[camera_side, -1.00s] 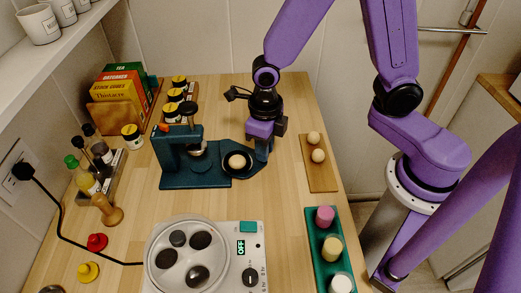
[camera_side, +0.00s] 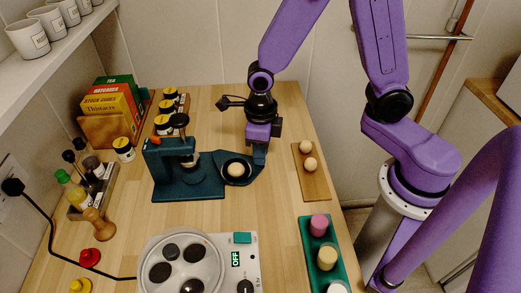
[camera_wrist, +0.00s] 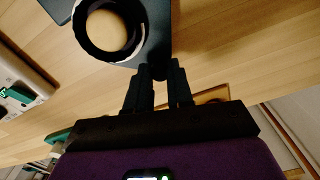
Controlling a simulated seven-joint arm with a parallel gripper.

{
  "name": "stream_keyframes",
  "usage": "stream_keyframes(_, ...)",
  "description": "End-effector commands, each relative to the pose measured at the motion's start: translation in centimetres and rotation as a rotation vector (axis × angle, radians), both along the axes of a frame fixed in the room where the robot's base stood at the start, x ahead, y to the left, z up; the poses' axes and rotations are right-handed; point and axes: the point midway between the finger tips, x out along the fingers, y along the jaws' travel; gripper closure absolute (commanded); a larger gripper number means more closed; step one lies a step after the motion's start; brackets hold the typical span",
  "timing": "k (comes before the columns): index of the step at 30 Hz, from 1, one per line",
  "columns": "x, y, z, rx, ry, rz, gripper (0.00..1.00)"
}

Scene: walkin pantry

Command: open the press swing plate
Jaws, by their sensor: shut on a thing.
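The dark teal press (camera_side: 182,175) stands on the wooden counter, with a black knob (camera_side: 180,121) on top. Its swing plate (camera_side: 252,178) sticks out to the right of the press, clear of the press head. A black ring (camera_side: 223,176) on the plate holds a pale dough ball (camera_side: 236,170); the ball also shows in the wrist view (camera_wrist: 107,30). My gripper (camera_side: 260,158) points down at the plate's right edge. In the wrist view, its fingers (camera_wrist: 160,75) are closed on a dark handle at the plate's edge, mostly hidden between them.
A wooden board (camera_side: 311,182) with two dough balls lies to the right. A green tray (camera_side: 306,232) of coloured cylinders and a hot plate (camera_side: 160,240) stand in front. Jars (camera_side: 171,95) and a box rack (camera_side: 100,130) stand behind left. Bare counter lies between plate and board.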

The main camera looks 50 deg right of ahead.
Motion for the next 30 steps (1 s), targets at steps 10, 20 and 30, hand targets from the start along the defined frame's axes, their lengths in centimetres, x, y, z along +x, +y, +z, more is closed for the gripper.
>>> stream_keyframes(10,0.1,0.1,0.1,0.003,-0.004,-0.002,0.53)
stream_keyframes(20,0.1,0.1,0.6,0.003,-0.003,-0.001,0.53)
stream_keyframes(30,0.2,0.1,5.7,0.007,-0.008,-0.002,0.53)
